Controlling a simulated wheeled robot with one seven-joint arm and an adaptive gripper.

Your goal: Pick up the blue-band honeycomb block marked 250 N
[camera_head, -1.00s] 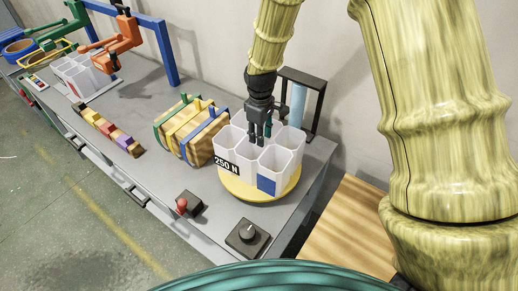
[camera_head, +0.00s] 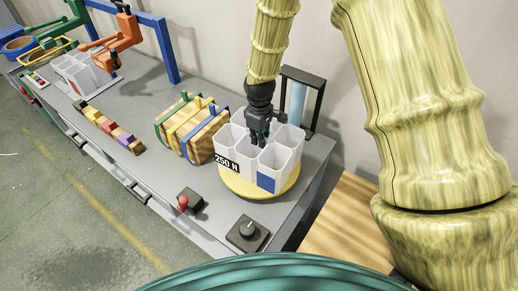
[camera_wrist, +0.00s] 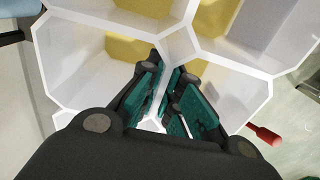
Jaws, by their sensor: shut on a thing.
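The white honeycomb block (camera_head: 240,172) has open cells, a black "250 N" label on its left face and a blue patch low on its front. It stands upright on a round yellow plate (camera_head: 247,194) near the bench's right end. My gripper (camera_head: 259,143) points down into the top of the block. In the wrist view my gripper (camera_wrist: 165,110) has its teal finger pads close together, shut on a white inner wall of the block (camera_wrist: 80,75). The fingers partly hide that wall. Yellow shows through the cell bottoms.
Strapped wooden boards (camera_head: 190,130) stand just left of the block. A black frame with a light-blue cylinder (camera_head: 297,100) is close behind it. A red-knobbed box (camera_head: 189,202) and a black dial box (camera_head: 247,235) sit in front. Another white block (camera_head: 83,78) stands far left.

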